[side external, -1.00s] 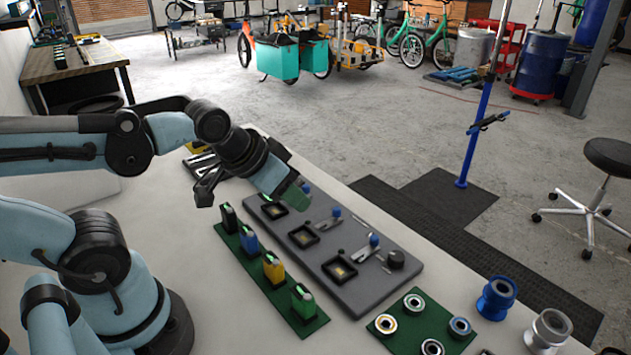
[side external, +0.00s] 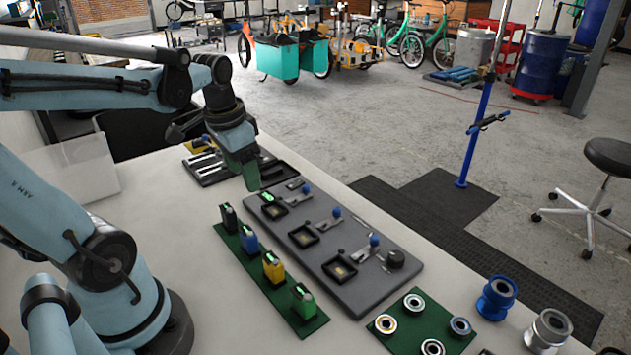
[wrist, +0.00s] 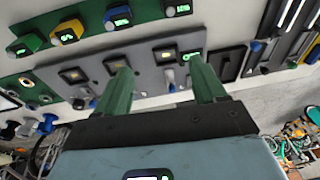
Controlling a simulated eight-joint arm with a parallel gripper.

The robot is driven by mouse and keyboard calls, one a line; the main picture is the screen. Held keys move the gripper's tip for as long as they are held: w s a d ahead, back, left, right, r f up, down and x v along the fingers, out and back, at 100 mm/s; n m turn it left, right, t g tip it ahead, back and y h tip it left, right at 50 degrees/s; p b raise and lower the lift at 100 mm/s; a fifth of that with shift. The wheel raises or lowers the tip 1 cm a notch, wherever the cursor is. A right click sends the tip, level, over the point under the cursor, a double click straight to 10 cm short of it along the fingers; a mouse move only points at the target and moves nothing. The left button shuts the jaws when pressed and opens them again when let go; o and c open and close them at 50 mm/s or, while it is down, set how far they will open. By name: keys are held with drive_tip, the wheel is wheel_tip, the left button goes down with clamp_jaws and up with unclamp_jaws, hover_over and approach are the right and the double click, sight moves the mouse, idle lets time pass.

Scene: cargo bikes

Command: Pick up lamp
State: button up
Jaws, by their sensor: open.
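No thing in view can be told for certain as the lamp. Several small block-shaped devices with lit green displays stand in a row on a green strip: a black one (side external: 229,218), a blue one (side external: 249,241), a yellow one (side external: 273,267) and a green one (side external: 303,300). The wrist view shows the green one (wrist: 24,45) and yellow one (wrist: 68,32) along the top. My gripper (side external: 250,184) is above the far end of a grey board (side external: 370,295), pointing down. Its green fingers are apart and empty in the wrist view (wrist: 159,66).
The board has three square black sockets, the middle one (side external: 304,236) among them, and blue-knobbed levers (side external: 374,240). A black tray (side external: 215,170) lies beyond it. A green mat with rings (side external: 412,302) and a blue spool (side external: 496,298) are at the near right.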

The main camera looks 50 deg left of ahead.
sight(227, 208)
drive_tip(key=s+a+g, duration=0.2)
drive_tip(key=s+a, duration=0.1)
drive_tip(key=a, duration=0.2)
drive_tip(key=shift+h, duration=0.4)
drive_tip(key=shift+w+d+f, duration=0.1)
drive_tip(key=shift+d+f, duration=0.1)
drive_tip(key=shift+f, duration=2.8)
drive_tip(key=shift+d+f, duration=0.2)
drive_tip(key=shift+f, duration=2.8)
drive_tip(key=c, duration=1.1)
drive_tip(key=shift+r, duration=0.15)
